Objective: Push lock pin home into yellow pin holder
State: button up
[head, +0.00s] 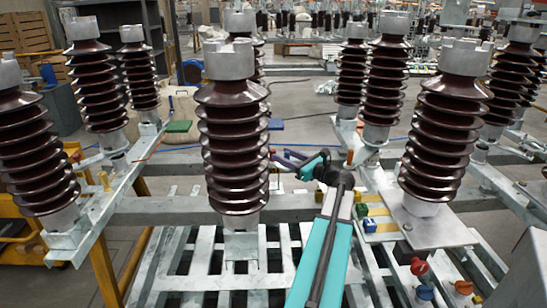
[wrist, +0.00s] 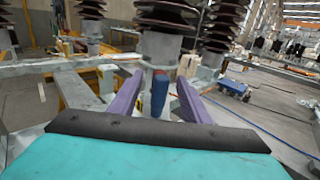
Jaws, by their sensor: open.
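My gripper (head: 276,157) is open, its purple fingers reaching left behind the front middle insulator in the head view. In the wrist view my gripper (wrist: 160,80) shows its fingers apart, with an upright blue cylinder (wrist: 160,95) between them and reddish on top. I cannot tell whether this is the lock pin or whether a finger touches it. In the head view small yellow (head: 370,226), blue and green blocks sit on the frame right of my arm. I cannot tell which yellow part is the pin holder.
Brown ribbed insulators (head: 234,130) stand close on both sides of my arm. Galvanized beams (head: 140,210) cross below. A blue trolley (wrist: 232,88) stands on the floor at right in the wrist view.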

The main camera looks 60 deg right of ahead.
aim_at(273, 150)
jog(key=shift+w, duration=0.1)
jog(key=shift+w+d+p, duration=0.1)
jog(key=shift+w+d, duration=0.1)
jog(key=shift+w, duration=0.8)
jog(key=shift+w+d+p, duration=0.15)
jog(key=shift+w, duration=0.8)
jog(key=shift+w+d+p, duration=0.1)
jog(key=shift+w+d, duration=0.1)
jog(key=shift+w, duration=0.8)
grip_shut()
jog(key=shift+r, duration=0.1)
notch_tip(273, 150, up, 18)
